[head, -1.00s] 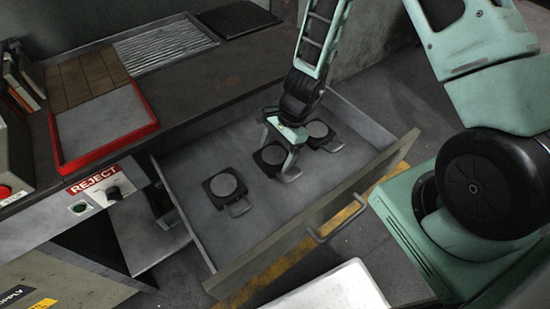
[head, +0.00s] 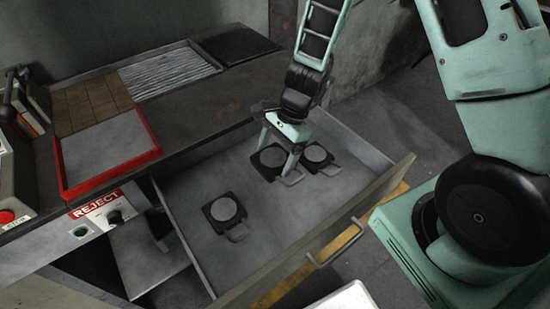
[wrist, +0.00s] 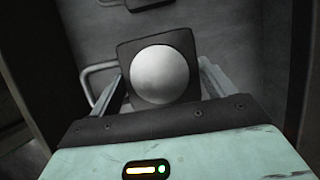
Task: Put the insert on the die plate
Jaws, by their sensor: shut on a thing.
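The insert in my grip is a black square block with a round grey disc and a wire handle. It shows in the head view (head: 272,157) and large in the wrist view (wrist: 163,74). My gripper (head: 276,152) is shut on its sides, with one finger on each side in the wrist view (wrist: 163,88). The insert appears held a little above the drawer floor. Two similar inserts lie in the drawer, one at left (head: 224,210) and one close at right (head: 315,155). I cannot tell which surface is the die plate.
The open drawer (head: 270,235) has walls around it and a front handle. On the bench above are a red-rimmed tray (head: 62,170), a brown tiled panel (head: 90,100), a ribbed metal plate (head: 168,70) and a black pad (head: 238,45). A REJECT label (head: 96,203) marks the bench front.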

